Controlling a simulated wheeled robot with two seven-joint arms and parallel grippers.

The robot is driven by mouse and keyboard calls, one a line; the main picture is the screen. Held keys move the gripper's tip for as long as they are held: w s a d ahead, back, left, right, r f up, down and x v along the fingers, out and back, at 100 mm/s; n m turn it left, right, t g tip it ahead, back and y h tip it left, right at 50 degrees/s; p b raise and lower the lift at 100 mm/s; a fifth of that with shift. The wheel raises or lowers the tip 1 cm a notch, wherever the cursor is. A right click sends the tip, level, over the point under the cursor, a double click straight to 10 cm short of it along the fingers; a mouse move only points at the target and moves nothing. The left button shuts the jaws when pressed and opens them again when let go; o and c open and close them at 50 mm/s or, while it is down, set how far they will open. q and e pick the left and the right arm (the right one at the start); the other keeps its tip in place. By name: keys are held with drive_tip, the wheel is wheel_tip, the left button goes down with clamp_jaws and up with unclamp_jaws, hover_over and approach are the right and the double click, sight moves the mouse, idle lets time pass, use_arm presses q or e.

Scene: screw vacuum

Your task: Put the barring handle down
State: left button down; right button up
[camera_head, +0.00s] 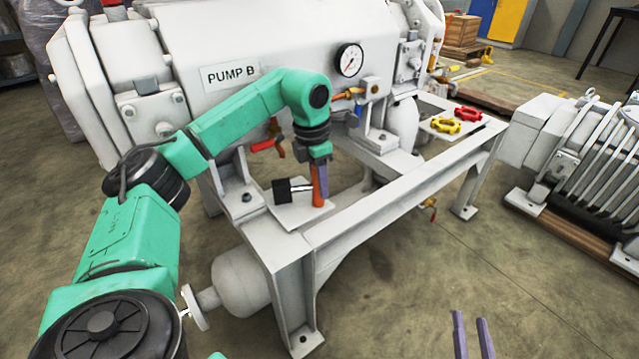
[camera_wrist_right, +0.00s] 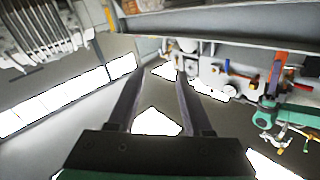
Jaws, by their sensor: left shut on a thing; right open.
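The barring handle (camera_head: 318,188) has an upright orange bar, a short metal rod and a black block at the rod's left end. My left gripper (camera_head: 324,180) is shut on its orange bar, pointing down over a light plate (camera_head: 302,216) on the near end of the pump frame. Whether the handle touches the plate I cannot tell. My right gripper (camera_head: 474,338) is open and empty over the floor at the bottom of the head view; its two fingers also show in the right wrist view (camera_wrist_right: 158,80), apart with nothing between them.
The white pump (camera_head: 290,60) marked PUMP B stands behind the frame rail (camera_head: 400,190). A red-handled valve (camera_head: 268,145) is close to my left arm. Yellow (camera_head: 445,126) and red (camera_head: 468,114) handwheels lie on the frame's far end. A ribbed machine (camera_head: 595,150) stands at right.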

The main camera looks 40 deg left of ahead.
use_arm(q)
drive_tip(key=c, duration=0.6)
unclamp_jaws()
drive_tip(key=shift+f, duration=0.1)
drive_tip(key=shift+r, duration=0.25)
wheel_tip(320, 180, up, 3)
drive_tip(key=shift+s+f+p, duration=0.15)
drive_tip(key=shift+f+p, duration=0.05)
drive_tip(key=shift+p, duration=0.45)
drive_tip(key=shift+r+p, duration=0.5)
drive_tip(key=shift+r, duration=0.35)
drive_tip(key=r+p, duration=0.1)
drive_tip(key=r, duration=0.1)
drive_tip(key=r+p, duration=0.1)
drive_tip(key=r, duration=0.2)
drive_tip(key=s+r+p, duration=0.1)
drive_tip(key=r, duration=0.1)
drive_tip(key=shift+a+r, duration=0.2)
drive_tip(key=shift+a, duration=0.1)
use_arm(e)
drive_tip(key=s+f+g, duration=0.5)
drive_tip(key=s+f, duration=0.2)
drive_tip(key=s, duration=0.2)
drive_tip(key=shift+a+f+h, duration=0.3)
drive_tip(key=shift+a+f, duration=0.05)
